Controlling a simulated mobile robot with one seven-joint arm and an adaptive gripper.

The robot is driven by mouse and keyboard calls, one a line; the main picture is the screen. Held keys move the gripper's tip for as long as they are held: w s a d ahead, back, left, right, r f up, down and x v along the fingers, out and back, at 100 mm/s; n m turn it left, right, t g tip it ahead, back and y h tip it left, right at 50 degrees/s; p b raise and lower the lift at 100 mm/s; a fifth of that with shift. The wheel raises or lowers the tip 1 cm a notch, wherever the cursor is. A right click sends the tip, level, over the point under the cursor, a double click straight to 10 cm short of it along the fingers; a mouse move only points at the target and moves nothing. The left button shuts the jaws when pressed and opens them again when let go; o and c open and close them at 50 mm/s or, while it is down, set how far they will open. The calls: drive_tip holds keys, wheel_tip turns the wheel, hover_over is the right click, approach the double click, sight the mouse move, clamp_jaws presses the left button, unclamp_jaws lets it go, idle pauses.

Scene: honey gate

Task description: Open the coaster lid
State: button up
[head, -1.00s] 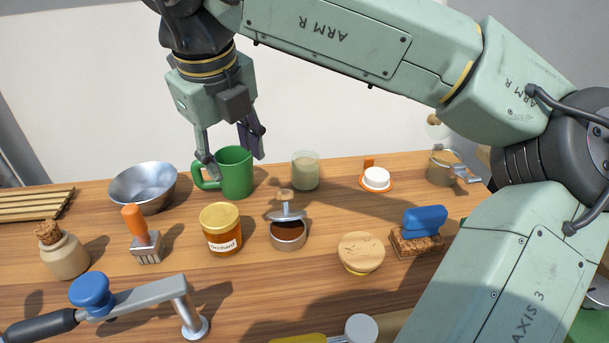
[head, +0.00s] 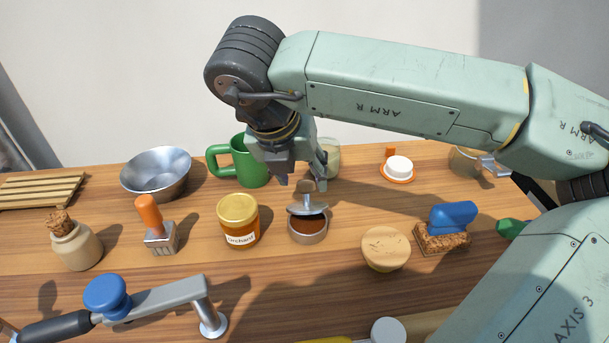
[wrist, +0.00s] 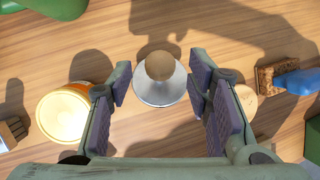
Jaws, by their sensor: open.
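A round wooden disc like a coaster (head: 385,245) sits at the centre right of the table, seemingly capping something low. In the wrist view it is mostly hidden behind the right finger. Left of it stands a small metal cup (head: 308,232) with brown contents. A metal lid (head: 307,206) with a wooden knob (head: 307,187) is above the cup, tilted. I cannot tell how it is supported. My gripper (head: 303,178) is open and empty, just above the knob. In the wrist view the knob (wrist: 160,65) and metal lid (wrist: 157,92) show between and beyond its fingers.
A honey jar (head: 238,226) stands close left of the cup. A green mug (head: 252,163) and a pale glass (head: 328,160) stand behind. A blue-handled brush (head: 452,217) lies right of the disc. A blue-knobbed metal lever (head: 155,298) is at the front left.

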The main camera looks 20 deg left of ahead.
sight(306, 195)
drive_tip(key=shift+x, duration=1.35)
drive_tip(key=shift+c, duration=0.3)
clamp_jaws()
